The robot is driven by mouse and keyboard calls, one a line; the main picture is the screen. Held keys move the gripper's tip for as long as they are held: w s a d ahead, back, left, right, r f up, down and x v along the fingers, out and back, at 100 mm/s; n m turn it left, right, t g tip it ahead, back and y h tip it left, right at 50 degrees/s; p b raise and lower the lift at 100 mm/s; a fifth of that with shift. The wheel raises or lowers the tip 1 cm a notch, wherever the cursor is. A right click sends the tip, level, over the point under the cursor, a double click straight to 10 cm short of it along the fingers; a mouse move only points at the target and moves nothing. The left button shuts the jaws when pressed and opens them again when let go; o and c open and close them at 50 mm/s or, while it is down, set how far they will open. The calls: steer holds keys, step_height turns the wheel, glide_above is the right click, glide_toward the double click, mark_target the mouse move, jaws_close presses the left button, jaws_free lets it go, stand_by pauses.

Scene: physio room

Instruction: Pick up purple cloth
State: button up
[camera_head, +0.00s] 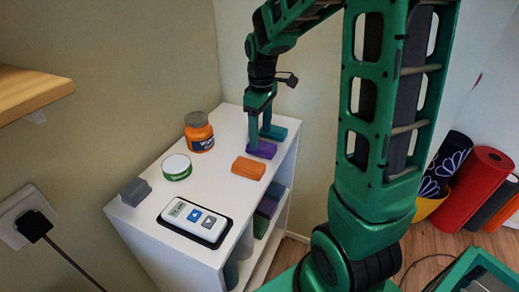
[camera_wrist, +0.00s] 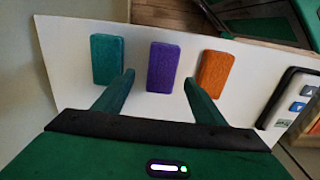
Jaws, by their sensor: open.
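The purple cloth (camera_head: 262,149) is a small folded block lying on the white shelf top, between a teal cloth (camera_head: 274,132) and an orange cloth (camera_head: 248,168). In the wrist view the purple cloth (camera_wrist: 163,67) lies ahead of and between the two fingers of my gripper (camera_wrist: 161,82), with the teal cloth (camera_wrist: 107,60) to its left and the orange cloth (camera_wrist: 215,72) to its right. My gripper (camera_head: 260,140) is open and points down just above or beside the purple cloth. I cannot tell whether a finger touches any cloth.
On the white shelf unit (camera_head: 140,219) stand an orange jar (camera_head: 199,134), a round green-white tin (camera_head: 176,167), a grey block (camera_head: 136,191) and a white device (camera_head: 194,219) on a black base. A wall is close behind. Rolled mats (camera_head: 478,185) stand at right.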

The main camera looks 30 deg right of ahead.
mark_target(261, 144)
steer(key=shift+s+f, duration=0.15)
steer(key=shift+f, duration=0.95)
steer(key=shift+s+f, duration=0.1)
steer(key=shift+f, duration=1)
steer(key=c, duration=1.1)
steer(key=shift+r, duration=0.2)
steer(key=shift+r, duration=0.25)
steer(key=r, duration=0.3)
steer(key=shift+a+r, duration=0.35)
steer(key=shift+r, duration=0.05)
steer(key=s+a+r, duration=0.1)
steer(key=a+r, duration=0.1)
steer(key=a, duration=0.1)
steer(key=s+a+r, duration=0.1)
steer(key=a+r, duration=0.1)
steer(key=a, duration=0.2)
steer(key=s+a+r, duration=0.1)
steer(key=a+r, duration=0.1)
steer(key=a, duration=0.1)
steer(key=shift+s+a+r, duration=0.15)
steer(key=shift+a+r, duration=0.05)
steer(key=shift+a, duration=0.05)
